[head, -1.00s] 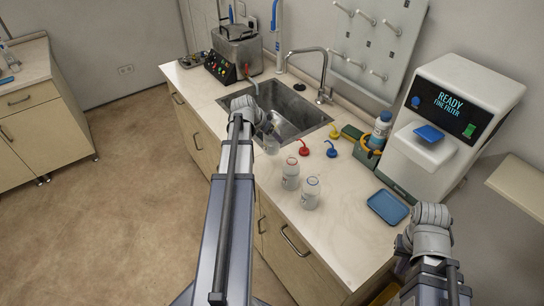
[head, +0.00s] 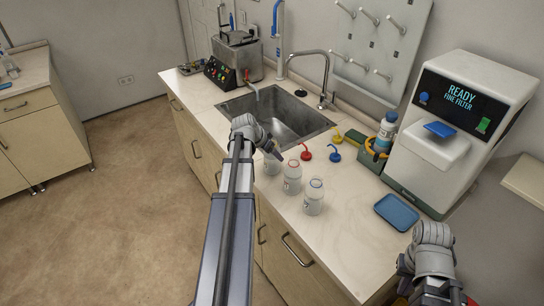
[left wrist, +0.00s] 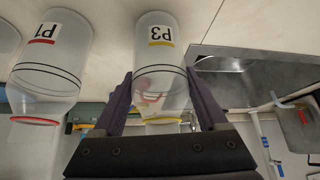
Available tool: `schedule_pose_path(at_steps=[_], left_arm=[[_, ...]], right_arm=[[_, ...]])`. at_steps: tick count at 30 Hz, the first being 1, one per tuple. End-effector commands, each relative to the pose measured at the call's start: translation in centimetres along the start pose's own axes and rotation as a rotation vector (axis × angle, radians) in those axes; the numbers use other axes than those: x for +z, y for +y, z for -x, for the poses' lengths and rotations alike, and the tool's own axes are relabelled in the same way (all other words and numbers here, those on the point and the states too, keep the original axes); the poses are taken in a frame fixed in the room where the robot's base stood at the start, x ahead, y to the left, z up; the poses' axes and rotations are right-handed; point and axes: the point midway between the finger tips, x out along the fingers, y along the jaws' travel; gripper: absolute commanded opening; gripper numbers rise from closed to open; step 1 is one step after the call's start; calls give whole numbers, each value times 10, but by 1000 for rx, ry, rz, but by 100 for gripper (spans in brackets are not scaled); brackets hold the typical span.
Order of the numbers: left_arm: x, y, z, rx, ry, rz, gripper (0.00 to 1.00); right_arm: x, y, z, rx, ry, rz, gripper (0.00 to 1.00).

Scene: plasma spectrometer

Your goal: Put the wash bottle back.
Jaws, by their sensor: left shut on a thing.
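My left gripper (left wrist: 163,112) is shut on a clear bottle with a yellow P3 label (left wrist: 160,60). In the head view this bottle (head: 272,165) is partly hidden behind my left gripper (head: 270,148). It is at the near end of the sink, beside a red-marked bottle (head: 292,178), whose P1 label (left wrist: 45,50) shows in the left wrist view. Another clear bottle (head: 313,198) stands nearer. A blue-and-white bottle (head: 385,132) stands in a dark green holder (head: 372,160). My right gripper (head: 432,291) is at the lower right; its fingers are unclear.
Red (head: 306,153), blue (head: 334,154) and yellow (head: 337,135) spouted caps lie on the counter. A blue tray (head: 397,212) lies in front of the white analyser (head: 462,125). The sink (head: 285,112) has a tall faucet (head: 325,85). Free counter lies between the bottles and tray.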

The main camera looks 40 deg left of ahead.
Motion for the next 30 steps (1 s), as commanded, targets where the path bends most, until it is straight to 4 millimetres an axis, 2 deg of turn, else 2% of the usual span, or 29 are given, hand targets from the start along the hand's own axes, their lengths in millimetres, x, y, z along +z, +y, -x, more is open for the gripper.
schedule_pose_path(at_steps=[7, 8, 14, 25, 30], left_arm=[[2, 0, -3, 0, 1, 0, 0], [2, 0, -2, 0, 0, 0, 76], [1, 0, -2, 0, 0, 0, 99], [-1, 0, 1, 0, 0, 0, 100], [-2, 0, 13, 0, 0, 0, 100]], right_arm=[[0, 0, -3, 0, 0, 0, 0], [0, 0, -3, 0, 0, 0, 0], [0, 0, -2, 0, 0, 0, 0], [0, 0, 1, 0, 0, 0, 0], [1, 1, 12, 0, 0, 0, 0]])
